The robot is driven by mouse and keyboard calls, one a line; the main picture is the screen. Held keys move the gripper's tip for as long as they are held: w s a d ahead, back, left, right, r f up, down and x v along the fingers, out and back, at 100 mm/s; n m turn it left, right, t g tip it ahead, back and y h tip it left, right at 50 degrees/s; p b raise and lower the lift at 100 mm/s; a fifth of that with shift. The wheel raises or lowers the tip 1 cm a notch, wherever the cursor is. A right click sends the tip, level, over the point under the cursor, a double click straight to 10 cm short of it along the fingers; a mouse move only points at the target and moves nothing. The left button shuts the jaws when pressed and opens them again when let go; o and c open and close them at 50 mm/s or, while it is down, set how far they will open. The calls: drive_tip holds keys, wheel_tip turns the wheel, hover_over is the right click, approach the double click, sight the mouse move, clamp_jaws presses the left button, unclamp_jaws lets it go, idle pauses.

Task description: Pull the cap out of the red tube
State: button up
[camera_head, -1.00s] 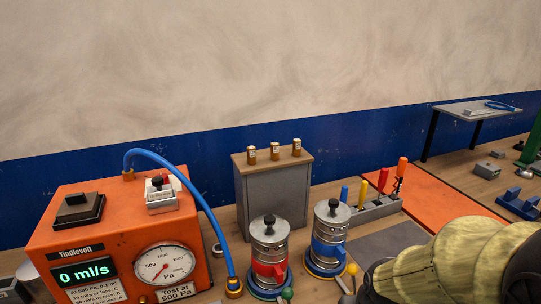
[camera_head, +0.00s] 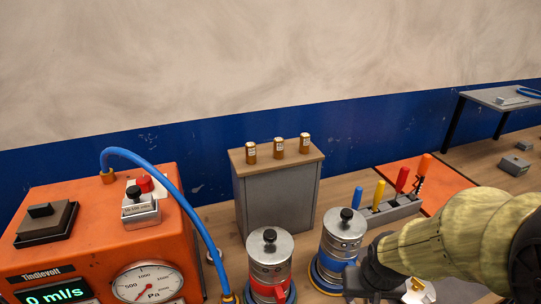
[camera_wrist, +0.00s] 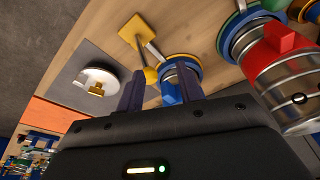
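The red tube (camera_head: 268,276) is an upright silver cylinder with a red clamp. Its cap (camera_head: 270,241) is a silver disc with a black knob, seated on the top. In the wrist view the red tube (camera_wrist: 287,78) is at the right, tilted by the camera angle and beyond the fingers. My gripper (camera_wrist: 160,85) is open, with two dark fingers apart and nothing seen held between them. In the head view my gripper (camera_head: 365,282) is at the lower right, to the right of the red tube and near the blue tube (camera_head: 339,245); its fingertips are hard to make out.
The blue tube stands between my gripper and the red tube. An orange test machine (camera_head: 90,230) with a blue hose (camera_head: 190,195) is at the left. A grey cabinet (camera_head: 277,200) stands behind the tubes. A rack of coloured tools (camera_head: 392,210) is behind my arm.

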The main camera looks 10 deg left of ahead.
drive_tip(key=shift+o, duration=0.8)
drive_tip(key=shift+s, duration=0.2)
drive_tip(key=shift+o, duration=1.1)
drive_tip(key=shift+w+a+r, duration=0.1)
drive_tip(key=shift+w+r, duration=0.05)
drive_tip(key=shift+r, duration=0.1)
wheel_tip(320, 180, up, 26)
drive_tip(key=n+g+p, duration=0.3)
drive_tip(key=n+p, duration=0.5)
drive_tip(key=p, duration=0.5)
hover_over(270, 233)
drive_tip(key=shift+r, duration=0.1)
drive_tip(key=shift+a+f, duration=0.1)
drive_tip(key=shift+f, duration=0.1)
wheel_tip(270, 233, down, 17)
drive_tip(key=p, duration=0.4)
